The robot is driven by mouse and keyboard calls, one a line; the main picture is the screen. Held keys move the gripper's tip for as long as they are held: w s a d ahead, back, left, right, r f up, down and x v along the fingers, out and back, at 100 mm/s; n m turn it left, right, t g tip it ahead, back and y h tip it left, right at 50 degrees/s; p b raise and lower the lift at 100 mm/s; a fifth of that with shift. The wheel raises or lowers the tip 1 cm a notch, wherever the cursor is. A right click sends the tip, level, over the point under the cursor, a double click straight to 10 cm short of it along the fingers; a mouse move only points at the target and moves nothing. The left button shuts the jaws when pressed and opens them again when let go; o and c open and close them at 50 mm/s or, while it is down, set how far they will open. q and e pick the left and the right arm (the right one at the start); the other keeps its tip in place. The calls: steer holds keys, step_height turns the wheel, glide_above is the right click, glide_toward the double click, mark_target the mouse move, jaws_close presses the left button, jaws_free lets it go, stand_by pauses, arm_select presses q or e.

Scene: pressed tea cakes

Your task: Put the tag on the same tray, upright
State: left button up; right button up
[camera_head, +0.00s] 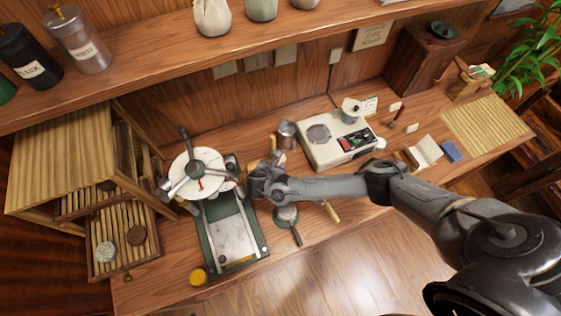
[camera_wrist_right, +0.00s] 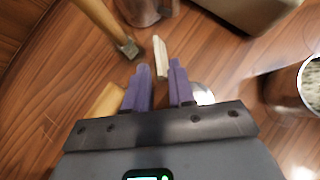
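My right gripper (camera_head: 278,160) reaches in from the right, low over the table beside the press. In the right wrist view its purple fingers (camera_wrist_right: 159,82) are apart. A small pale tag (camera_wrist_right: 160,57) shows at the fingertips, its near end between them, with a visible gap at the sides; I cannot tell whether it touches either finger. In the head view the gripper largely hides this spot. My left gripper is not in view.
A press with a white round top (camera_head: 185,160) stands between tray and gripper. A metal cup (camera_head: 287,134) and a white scale (camera_head: 315,153) lie beyond the gripper. A strainer (camera_head: 287,215) is in front. More small tags (camera_head: 395,106) stand right. A shelf crosses above.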

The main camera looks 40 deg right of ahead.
mark_target(281, 161)
steer(key=shift+x, duration=2.35)
steer(key=shift+w, duration=0.15)
steer(key=shift+a, duration=0.1)
jaws_close()
